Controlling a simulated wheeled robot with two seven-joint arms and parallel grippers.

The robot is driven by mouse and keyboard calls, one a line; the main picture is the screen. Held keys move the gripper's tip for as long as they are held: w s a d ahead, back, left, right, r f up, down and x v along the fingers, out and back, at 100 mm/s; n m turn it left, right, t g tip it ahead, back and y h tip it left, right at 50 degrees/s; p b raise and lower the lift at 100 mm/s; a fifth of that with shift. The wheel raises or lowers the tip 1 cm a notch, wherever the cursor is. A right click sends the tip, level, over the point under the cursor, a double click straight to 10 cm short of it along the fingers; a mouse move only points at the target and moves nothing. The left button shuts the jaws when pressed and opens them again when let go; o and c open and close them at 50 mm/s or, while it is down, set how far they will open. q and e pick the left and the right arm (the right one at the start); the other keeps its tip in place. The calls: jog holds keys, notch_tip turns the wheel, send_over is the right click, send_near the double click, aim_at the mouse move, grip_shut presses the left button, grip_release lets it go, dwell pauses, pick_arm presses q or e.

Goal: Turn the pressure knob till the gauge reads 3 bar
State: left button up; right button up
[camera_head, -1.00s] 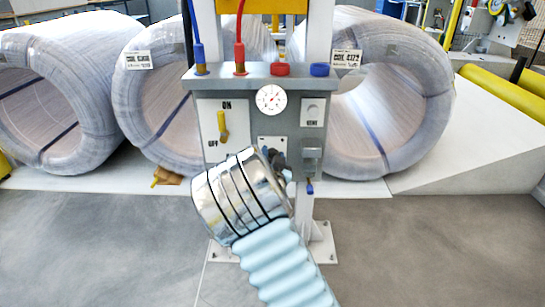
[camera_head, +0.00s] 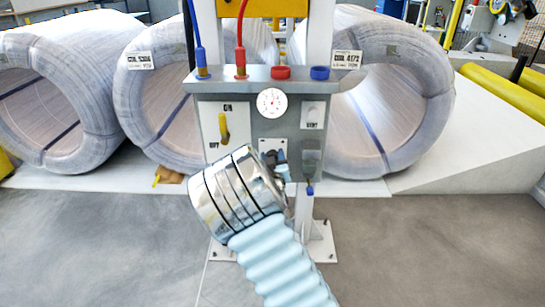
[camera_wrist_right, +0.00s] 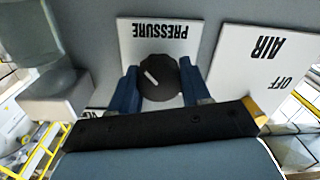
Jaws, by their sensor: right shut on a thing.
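The black pressure knob (camera_wrist_right: 162,80) with a white pointer mark sits on a white plate (camera_wrist_right: 138,35) lettered PRESSURE, upside down in the right wrist view. My right gripper (camera_wrist_right: 163,88) is shut on the knob, one blue finger on each side of it. In the head view the gripper (camera_head: 274,160) is at the lower middle of the grey panel, and my wrist hides most of the knob plate. The round white gauge (camera_head: 272,102) with a red needle is above it. The needle looks close to upright; the numbers are too small to read. My left gripper is out of view.
The grey panel (camera_head: 293,118) also carries a yellow ON/OFF lever (camera_head: 223,128) at left and a VENT plate (camera_head: 312,115) at right. Blue and red hoses enter its top. Large wrapped coils (camera_head: 405,95) stand behind. The floor in front is clear.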

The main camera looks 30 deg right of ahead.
jog(key=shift+n, duration=0.5)
jog(key=o, duration=1)
jog(key=p+v, duration=0.1)
jog(key=v, duration=1.2)
jog(key=shift+s+a, duration=0.3)
